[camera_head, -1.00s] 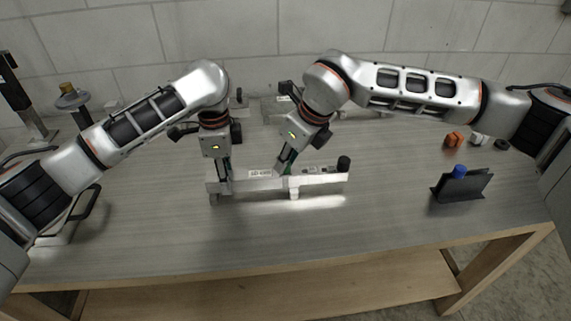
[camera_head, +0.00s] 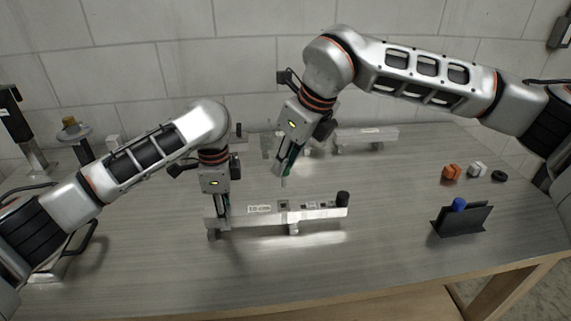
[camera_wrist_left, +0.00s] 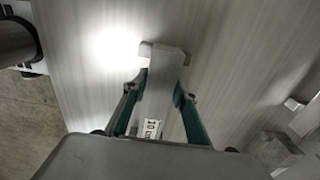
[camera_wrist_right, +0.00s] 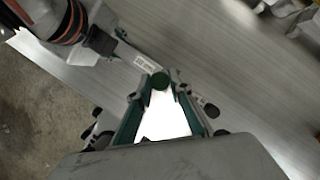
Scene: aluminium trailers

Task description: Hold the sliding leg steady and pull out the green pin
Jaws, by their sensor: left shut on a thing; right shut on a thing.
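The aluminium trailer piece (camera_head: 322,213) stands on the table, with a white label on top and a black knob at its right end. My left gripper (camera_head: 223,213) is shut on its left end, which I take as the sliding leg; in the left wrist view the fingers flank this bar (camera_wrist_left: 164,68). My right gripper (camera_head: 283,179) is raised above the middle of the piece, apart from it. The right wrist view shows the round green pin (camera_wrist_right: 159,81) between its fingertips. In the head view the pin is mostly hidden by the fingers.
A dark holder (camera_head: 463,220) with a blue-topped item stands at right. An orange block (camera_head: 451,171), a white block (camera_head: 476,170) and a black ring (camera_head: 499,176) lie behind it. Another aluminium piece (camera_head: 365,137) is at the back. The table front is clear.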

